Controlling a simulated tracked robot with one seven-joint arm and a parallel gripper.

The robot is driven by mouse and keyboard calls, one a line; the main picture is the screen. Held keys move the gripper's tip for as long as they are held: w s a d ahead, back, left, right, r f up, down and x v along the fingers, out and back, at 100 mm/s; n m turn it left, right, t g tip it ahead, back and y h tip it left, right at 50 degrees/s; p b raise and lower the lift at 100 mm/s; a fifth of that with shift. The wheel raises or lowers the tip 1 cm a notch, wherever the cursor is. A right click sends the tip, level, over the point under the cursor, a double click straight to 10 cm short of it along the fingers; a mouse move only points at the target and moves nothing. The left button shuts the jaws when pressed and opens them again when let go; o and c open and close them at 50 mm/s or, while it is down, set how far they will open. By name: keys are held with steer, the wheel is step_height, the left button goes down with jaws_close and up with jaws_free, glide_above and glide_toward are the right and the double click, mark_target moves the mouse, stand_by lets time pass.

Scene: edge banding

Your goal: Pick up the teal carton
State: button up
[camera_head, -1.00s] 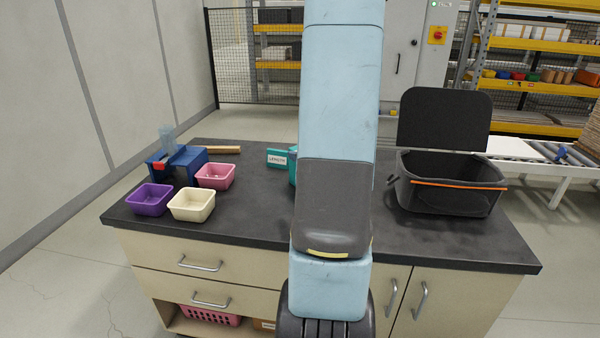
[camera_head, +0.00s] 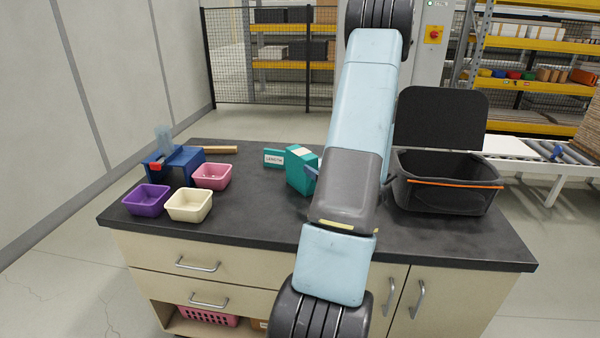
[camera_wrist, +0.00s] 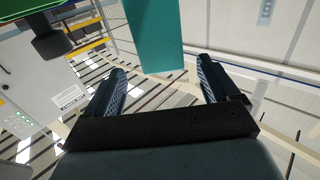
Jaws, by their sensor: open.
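In the wrist view a flat teal surface (camera_wrist: 152,35), which looks like the teal carton, hangs in from the top edge. It lies beyond the gap between the fingers of my gripper (camera_wrist: 161,80), which is open and empty; the rest of it is out of frame. In the head view my gripper does not show. There a teal angular object (camera_head: 300,168) with a pale top patch stands on the dark worktop, its right side hidden by my arm. A teal block (camera_head: 274,157) labelled LENGTH is to its left. I cannot tell which one the wrist view shows.
Purple (camera_head: 147,199), cream (camera_head: 189,205) and pink (camera_head: 212,176) bins and a blue device (camera_head: 176,165) occupy the left of the worktop (camera_head: 255,215). A black open-lidded bag (camera_head: 445,195) stands at the right. The front middle is clear.

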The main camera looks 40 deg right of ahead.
mark_target(304, 158)
steer(key=shift+w+d+f, duration=0.1)
steer(key=shift+w+d, duration=0.05)
steer(key=shift+w, duration=2.1)
steer(key=shift+w+d+f, duration=0.1)
steer(key=shift+w, duration=2.15)
jaws_close()
